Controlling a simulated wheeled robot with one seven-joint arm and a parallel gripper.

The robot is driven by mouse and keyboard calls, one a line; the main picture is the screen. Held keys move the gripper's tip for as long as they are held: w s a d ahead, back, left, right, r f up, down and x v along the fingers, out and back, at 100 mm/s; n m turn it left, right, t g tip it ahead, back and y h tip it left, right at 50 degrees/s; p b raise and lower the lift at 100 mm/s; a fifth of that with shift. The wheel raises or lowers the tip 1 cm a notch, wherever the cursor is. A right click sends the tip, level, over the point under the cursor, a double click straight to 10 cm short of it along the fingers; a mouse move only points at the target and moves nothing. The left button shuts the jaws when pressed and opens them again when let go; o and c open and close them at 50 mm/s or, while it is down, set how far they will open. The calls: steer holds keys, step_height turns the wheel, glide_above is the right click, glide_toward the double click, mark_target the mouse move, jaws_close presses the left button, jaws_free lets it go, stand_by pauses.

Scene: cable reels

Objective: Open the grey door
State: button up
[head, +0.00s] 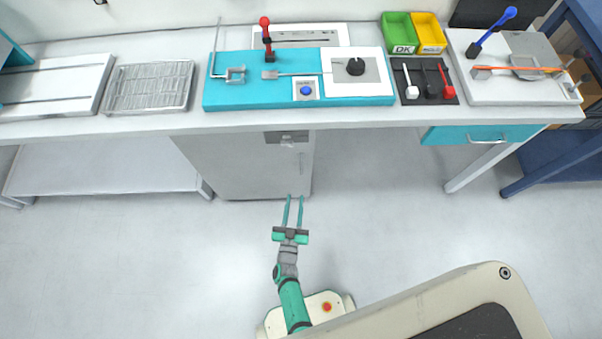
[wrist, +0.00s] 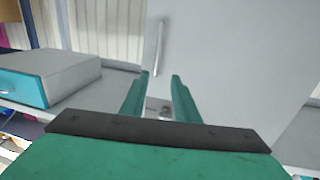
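The grey door (head: 240,165) is the front of a cabinet under the workbench and looks shut. A slim upright bar handle (head: 301,162) is near its right edge; in the wrist view the handle (wrist: 159,46) stands beyond the fingertips. A dark plate with a small silver latch-like part (head: 287,141) is at the cabinet's top; a silver part also shows between the fingers in the wrist view (wrist: 160,112). My gripper (head: 295,197) is open and empty, its two teal fingers apart, pointing at the door's lower right. Contact with the door is not visible.
The white workbench (head: 420,116) overhangs the cabinet and carries a blue board (head: 235,90) with tools. A teal drawer (head: 480,134) is at its right, near a bench leg (head: 478,167). A low white shelf (head: 100,170) is left. The floor before the cabinet is clear.

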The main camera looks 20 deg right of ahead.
mark_target(302, 169)
steer(key=f+x, duration=0.1)
steer(key=x, duration=1.1)
steer(key=shift+d+h, duration=0.3)
steer(key=shift+d, duration=0.25)
steer(key=shift+w, duration=0.1)
jaws_close()
